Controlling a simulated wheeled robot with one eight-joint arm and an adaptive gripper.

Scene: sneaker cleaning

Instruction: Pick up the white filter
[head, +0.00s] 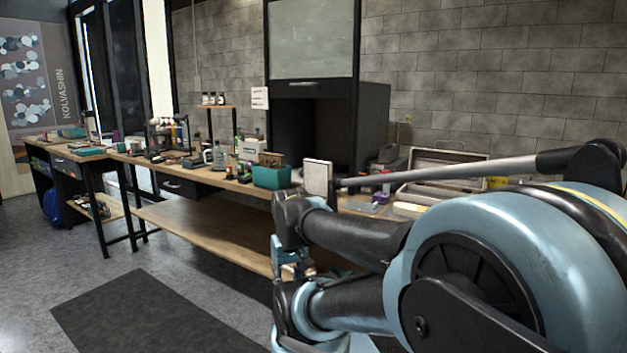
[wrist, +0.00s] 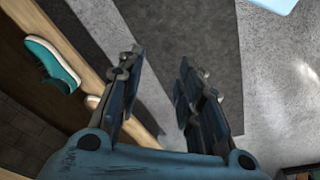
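A white, square, framed panel that looks like the white filter (head: 318,176) stands upright on the workbench in the head view, just behind my arm.
The wooden workbench (head: 225,183) holds a teal bin (head: 271,177), bottles and tools. An open case (head: 437,172) lies at the right. A teal sneaker (wrist: 52,64) rests on wood at the left of the wrist view. The floor by the dark mat (head: 150,312) is clear.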

